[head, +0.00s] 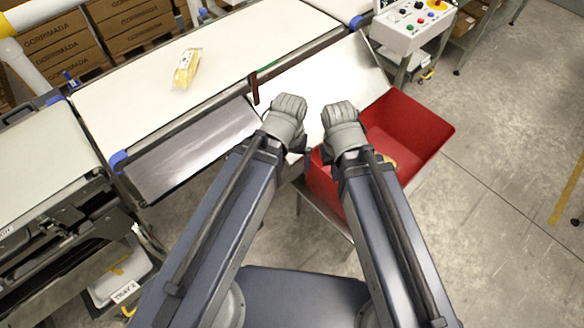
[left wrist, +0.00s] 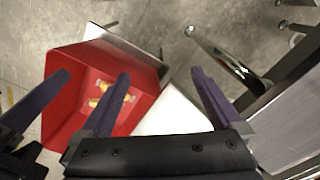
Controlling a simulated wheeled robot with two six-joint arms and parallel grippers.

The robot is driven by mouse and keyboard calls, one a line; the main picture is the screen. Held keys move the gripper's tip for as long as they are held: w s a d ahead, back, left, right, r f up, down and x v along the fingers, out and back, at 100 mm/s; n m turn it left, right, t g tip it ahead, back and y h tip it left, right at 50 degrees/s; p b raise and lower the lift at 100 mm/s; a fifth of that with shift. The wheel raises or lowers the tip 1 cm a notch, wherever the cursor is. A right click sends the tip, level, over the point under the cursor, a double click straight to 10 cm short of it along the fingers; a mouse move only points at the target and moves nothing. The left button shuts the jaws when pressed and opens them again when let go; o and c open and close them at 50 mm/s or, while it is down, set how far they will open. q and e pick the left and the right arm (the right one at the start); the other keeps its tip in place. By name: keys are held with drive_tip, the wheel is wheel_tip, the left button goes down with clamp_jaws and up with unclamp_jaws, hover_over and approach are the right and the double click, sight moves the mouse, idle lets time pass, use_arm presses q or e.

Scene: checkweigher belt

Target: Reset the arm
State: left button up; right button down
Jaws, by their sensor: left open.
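My two arms reach forward from the bottom of the head view, side by side. My left gripper (head: 300,150) points down by the near edge of a pale plate and is mostly hidden under its wrist. In the left wrist view, its two dark purple fingers (left wrist: 160,74) are spread apart with nothing between them. My right gripper (head: 327,154) hangs at the left side of the red bin (head: 425,125), largely hidden by its own wrist. One purple finger, apparently of my right gripper, shows at the left of the left wrist view (left wrist: 38,98); its opening cannot be judged.
The red bin holds a few yellow packs (left wrist: 103,86). A clear pack with yellow contents (head: 187,68) lies on the white belt (head: 130,100). A control box (head: 412,25) stands at back right. A metal leg (left wrist: 225,55) shows below. Floor at right is open.

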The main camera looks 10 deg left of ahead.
use_arm(q)
drive_tip(key=s+m, duration=0.1)
drive_tip(key=s+m+y, duration=0.1)
drive_tip(key=m, duration=0.1)
drive_tip(key=shift+d+g, duration=0.3)
drive_tip(key=shift+d, duration=0.1)
wheel_tip(320, 180, up, 8)
drive_tip(key=p, duration=0.8)
drive_tip(key=shift+r, duration=0.2)
